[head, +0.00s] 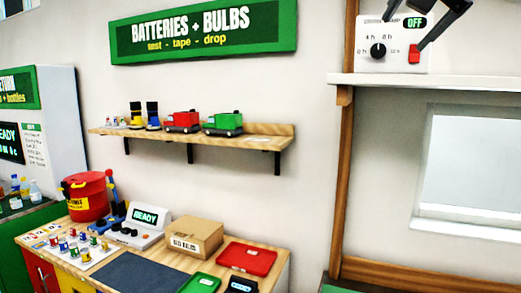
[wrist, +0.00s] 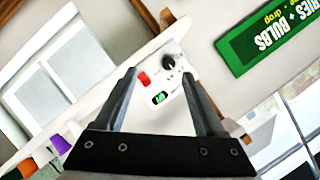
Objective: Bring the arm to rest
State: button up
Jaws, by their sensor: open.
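My gripper (head: 392,32) is at the top right of the head view, in front of a white control box (head: 393,64). The box has a black dial (head: 378,50), a red switch (head: 415,55) and a display (head: 414,22) that reads OFF. One fingertip shows close to the red switch; I cannot tell whether it touches. In the wrist view, my gripper (wrist: 161,72) is open with nothing between its fingers. The red switch (wrist: 143,79) and the dial (wrist: 168,62) show between and beyond the fingers. The rest of my arm is mostly out of view.
The box stands on a white shelf (head: 470,84) beside a wooden post (head: 345,150). A wall shelf (head: 265,143) holds toy trucks and batteries. Below, a workbench (head: 40,243) carries a red bucket (head: 86,197), a cardboard box (head: 193,238) and a red tray (head: 246,259).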

jog(key=s+a+f+n+g, duration=0.2)
jog(key=s+f+n, duration=0.1)
jog(key=f, duration=1.2)
jog(key=s+a+f+n+g+y, duration=0.1)
jog(key=s+a+f+n+g, duration=0.2)
jog(key=f, duration=1.2)
jog(key=s+a+f+n+g+y, duration=0.1)
jog(key=s+a+f+n+g, duration=0.2)
jog(key=s+f, duration=0.5)
notch_tip(320, 180, down, 7)
jog(key=shift+s+f+n, duration=0.2)
jog(key=shift+s+n, duration=0.05)
jog(key=shift+n, duration=0.45)
jog(key=shift+a, duration=0.1)
